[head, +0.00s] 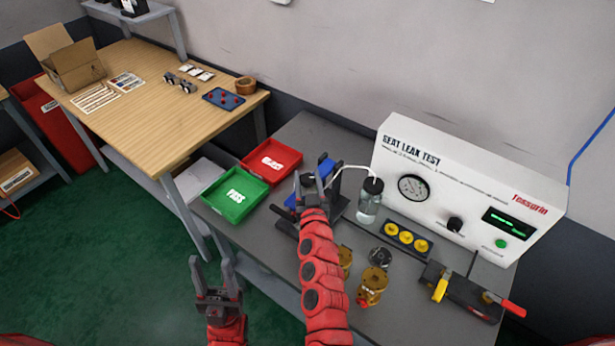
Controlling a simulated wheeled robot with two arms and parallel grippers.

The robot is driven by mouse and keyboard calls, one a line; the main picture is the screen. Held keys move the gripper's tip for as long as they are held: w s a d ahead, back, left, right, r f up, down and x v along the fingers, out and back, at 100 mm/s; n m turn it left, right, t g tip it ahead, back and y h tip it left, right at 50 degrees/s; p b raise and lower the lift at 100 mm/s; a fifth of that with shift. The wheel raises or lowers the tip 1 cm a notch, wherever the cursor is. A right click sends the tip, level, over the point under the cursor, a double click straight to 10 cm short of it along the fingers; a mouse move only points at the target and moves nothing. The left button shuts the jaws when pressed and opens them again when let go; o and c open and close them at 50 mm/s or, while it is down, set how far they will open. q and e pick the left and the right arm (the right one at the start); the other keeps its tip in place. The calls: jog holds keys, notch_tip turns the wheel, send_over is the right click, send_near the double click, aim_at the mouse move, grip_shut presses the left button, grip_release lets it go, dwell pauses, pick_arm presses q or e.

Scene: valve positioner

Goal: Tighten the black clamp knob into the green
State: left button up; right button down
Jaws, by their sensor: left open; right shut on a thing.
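My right gripper (312,187) reaches over the bench to the black and blue clamp fixture (325,168). It is shut on the black clamp knob, which the fingers and wrist mostly hide. How far the knob is turned cannot be seen. My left gripper (213,276) is open and empty, low in front of the bench and apart from everything. The white SEAT LEAK TEST unit (400,172) stands at the back right, with a round dial (414,188) and a display (508,223) showing a green trace. No green mark on the clamp can be made out.
A green PASS tray (236,212) and a red tray (292,175) lie left of the fixture. A bottle with a tube (368,207), brass valves (372,285), yellow parts in a black holder (392,232) and a red-handled tool (512,307) crowd the right side.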

jog(key=shift+c, duration=1.4)
grip_release()
jog(key=shift+s+f+b, duration=0.2)
jog(key=shift+s+b, duration=0.15)
jog(key=shift+s, duration=0.3)
jog(key=s+d+b, duration=0.2)
jog(key=s+b, duration=0.1)
jog(key=s, duration=1.3)
jog(key=shift+r, duration=0.15)
jog(key=shift+d, duration=0.1)
